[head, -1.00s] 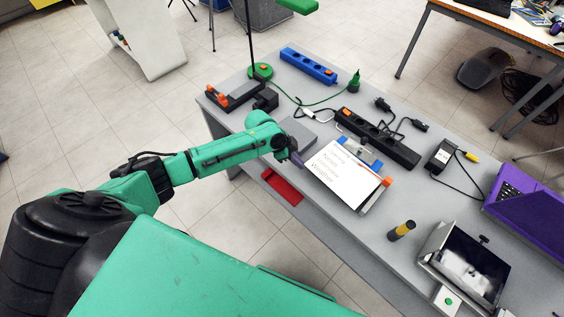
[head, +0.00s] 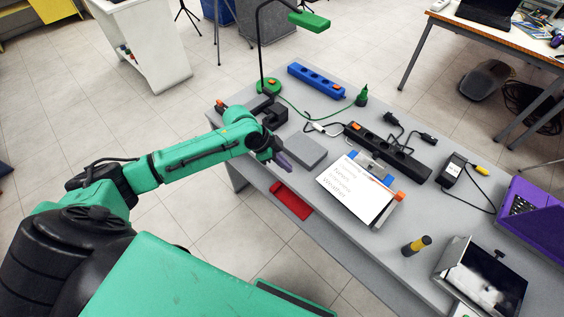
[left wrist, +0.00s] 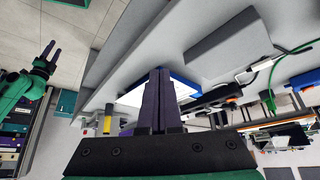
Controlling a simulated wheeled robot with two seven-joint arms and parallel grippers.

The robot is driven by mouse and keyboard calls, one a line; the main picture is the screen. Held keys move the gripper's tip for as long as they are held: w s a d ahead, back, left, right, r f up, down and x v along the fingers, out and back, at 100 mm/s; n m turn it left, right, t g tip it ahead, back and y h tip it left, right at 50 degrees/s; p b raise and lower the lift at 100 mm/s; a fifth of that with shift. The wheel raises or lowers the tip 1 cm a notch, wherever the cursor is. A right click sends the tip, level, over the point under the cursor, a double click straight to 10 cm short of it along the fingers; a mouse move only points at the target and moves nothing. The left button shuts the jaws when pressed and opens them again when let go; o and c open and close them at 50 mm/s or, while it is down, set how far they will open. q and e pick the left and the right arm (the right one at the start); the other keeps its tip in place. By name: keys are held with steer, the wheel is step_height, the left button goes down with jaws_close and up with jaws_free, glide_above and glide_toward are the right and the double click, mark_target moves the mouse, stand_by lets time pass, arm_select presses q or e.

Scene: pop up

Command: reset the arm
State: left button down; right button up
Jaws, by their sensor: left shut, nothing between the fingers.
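My left arm reaches in from the left in the head view. Its gripper (head: 284,161) has purple fingers and hangs over the front edge of the grey table (head: 330,98), just left of a flat grey box (head: 306,150). In the left wrist view the left gripper's fingers (left wrist: 158,100) are pressed together with nothing between them. My right gripper (left wrist: 50,49) shows small at the left of the left wrist view, its two dark fingers apart and empty. It is not in the head view.
Near the left gripper are a clipboard with a printed sheet (head: 345,195), a black power strip (head: 395,155) and a red tray (head: 291,200) below the table edge. A green lamp (head: 309,20) rises behind.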

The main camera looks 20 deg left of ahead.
arm_select(q)
steer(key=shift+s+a+r, duration=0.25)
steer(key=shift+a+r, duration=0.35)
steer(key=shift+a, duration=0.05)
steer(key=shift+d, duration=0.15)
